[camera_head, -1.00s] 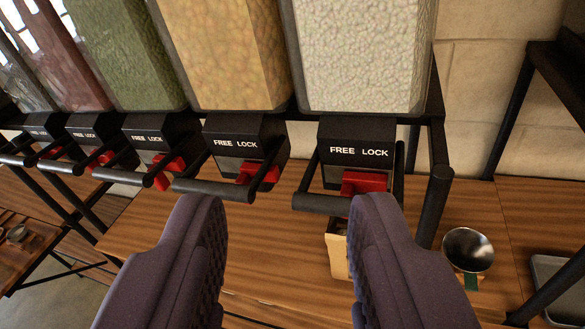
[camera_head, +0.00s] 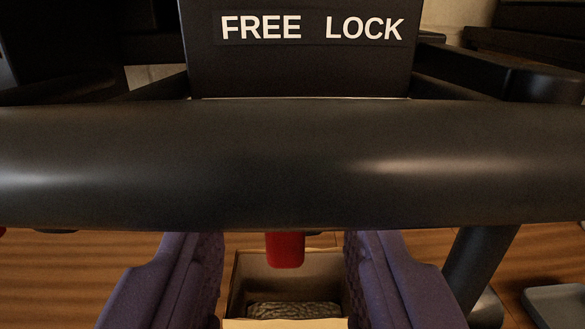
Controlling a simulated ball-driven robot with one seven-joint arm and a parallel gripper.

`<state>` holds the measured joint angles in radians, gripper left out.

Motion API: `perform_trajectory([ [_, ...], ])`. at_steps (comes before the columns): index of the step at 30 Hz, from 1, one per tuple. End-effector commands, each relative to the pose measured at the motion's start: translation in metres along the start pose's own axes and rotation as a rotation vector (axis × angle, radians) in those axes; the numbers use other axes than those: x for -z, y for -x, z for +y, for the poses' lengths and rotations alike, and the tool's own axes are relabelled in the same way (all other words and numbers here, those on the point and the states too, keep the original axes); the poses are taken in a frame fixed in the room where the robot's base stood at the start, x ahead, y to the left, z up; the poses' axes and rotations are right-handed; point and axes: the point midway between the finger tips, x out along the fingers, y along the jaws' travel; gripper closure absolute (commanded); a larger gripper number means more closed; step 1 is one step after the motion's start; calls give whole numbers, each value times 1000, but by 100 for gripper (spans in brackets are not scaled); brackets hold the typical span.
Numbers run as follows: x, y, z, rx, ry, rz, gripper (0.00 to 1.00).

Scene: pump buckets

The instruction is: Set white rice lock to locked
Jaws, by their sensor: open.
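The white rice dispenser's black label plate (camera_head: 300,50) reads FREE on the left and LOCK on the right. A thick black handle bar (camera_head: 290,165) crosses the whole view in front of the dispenser. The red lock tab (camera_head: 285,250) shows only its lower end below the bar, under the gap between the two words; the bar hides the rest, so its setting is not clear. My gripper (camera_head: 285,275) is open below the bar, with one purple finger on each side of the red tab and apart from it.
An open box (camera_head: 250,272) with a grainy surface inside sits below the tab, between my fingers. A black frame post (camera_head: 478,265) stands to the right. The wooden counter (camera_head: 85,265) shows on both sides, with a grey tray (camera_head: 558,303) at the lower right.

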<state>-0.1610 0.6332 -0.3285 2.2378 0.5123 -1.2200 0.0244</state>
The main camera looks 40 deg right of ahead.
Motion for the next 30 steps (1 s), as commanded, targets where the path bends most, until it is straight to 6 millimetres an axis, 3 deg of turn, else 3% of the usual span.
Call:
perform_trajectory([
  [4,1,-15,0,0,0,1,58],
  [12,1,-18,0,1,-1,-1,58],
  [13,1,-18,0,1,-1,0,61],
  [18,1,-18,0,2,-1,0,100],
  [26,0,-18,1,1,-2,0,100],
  [30,-2,-18,17,-2,-3,3,100],
])
